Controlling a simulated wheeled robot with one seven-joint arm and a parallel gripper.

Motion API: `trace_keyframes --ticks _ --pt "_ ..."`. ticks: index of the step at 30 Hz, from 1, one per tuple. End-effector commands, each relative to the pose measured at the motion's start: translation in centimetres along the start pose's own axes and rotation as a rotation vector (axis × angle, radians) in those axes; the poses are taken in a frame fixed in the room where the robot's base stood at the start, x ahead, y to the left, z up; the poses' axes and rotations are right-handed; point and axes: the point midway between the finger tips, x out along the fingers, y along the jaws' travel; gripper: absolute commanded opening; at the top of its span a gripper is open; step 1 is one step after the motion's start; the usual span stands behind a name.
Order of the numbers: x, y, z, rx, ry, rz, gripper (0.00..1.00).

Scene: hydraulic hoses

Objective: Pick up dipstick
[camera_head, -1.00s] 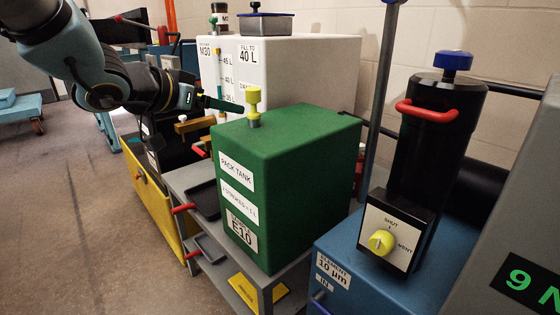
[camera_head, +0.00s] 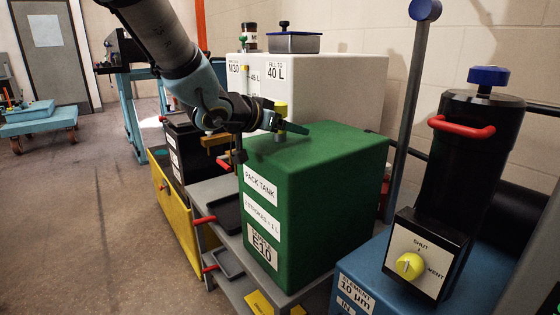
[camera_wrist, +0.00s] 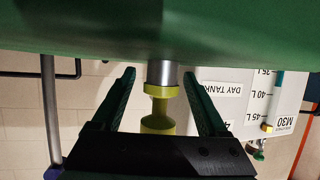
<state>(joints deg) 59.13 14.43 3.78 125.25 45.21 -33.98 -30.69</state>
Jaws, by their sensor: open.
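The dipstick (camera_head: 281,108) has a yellow handle and stands upright in the top of the green pack tank (camera_head: 330,165). In the wrist view, the dipstick's yellow handle (camera_wrist: 161,91) lies between the two dark green fingers, above a grey metal collar, with a visible gap on each side. My gripper (camera_head: 292,130) is open around the handle, low over the tank top, and its fingers partly hide the handle's lower part in the head view. In the wrist view my gripper (camera_wrist: 160,75) holds nothing. The dipstick's shaft inside the tank is hidden.
A white day tank (camera_head: 350,85) stands close behind the green tank. A grey post (camera_head: 405,110) and a black filter with a red handle (camera_head: 475,150) are at the right. A grey shelf (camera_head: 205,190) with black trays is at left.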

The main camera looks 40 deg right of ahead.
Motion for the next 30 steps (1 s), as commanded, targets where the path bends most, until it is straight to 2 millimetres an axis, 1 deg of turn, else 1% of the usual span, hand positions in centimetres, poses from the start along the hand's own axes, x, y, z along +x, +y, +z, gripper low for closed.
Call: trace_keyframes --ticks 6,7,24,27,30 --pt "0.1 -0.01 -0.04 0.0 0.001 0.0 0.77" --pt "0.1 -0.01 -0.05 0.0 0.001 0.0 0.74" --pt "0.07 -0.01 -0.04 0.0 0.001 0.0 0.1" --pt "0.07 -0.01 -0.05 0.0 0.001 0.0 0.0" --pt "0.07 -0.01 -0.05 0.0 0.001 0.0 0.0"
